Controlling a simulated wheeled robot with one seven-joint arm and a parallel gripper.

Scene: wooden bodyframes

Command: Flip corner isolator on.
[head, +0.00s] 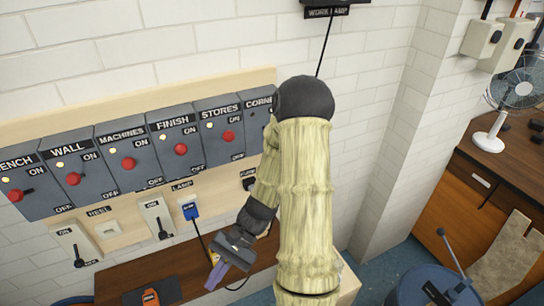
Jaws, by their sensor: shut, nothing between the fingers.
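The corner isolator (255,128) is the grey box at the right end of the row on the wall board. My gripper (217,275) is below the row and left of my forearm, pointing down over the brown bench. It is shut and empty, apart from the isolator.
Isolators marked wall (75,190), machines (130,160), finish (178,135) and stores (228,125) stand close together to the left. Below are a reel switch (75,245), a lamp switch (157,218) and a blue plug (190,211) with a hanging cord. A blue drum (425,288) stands right.

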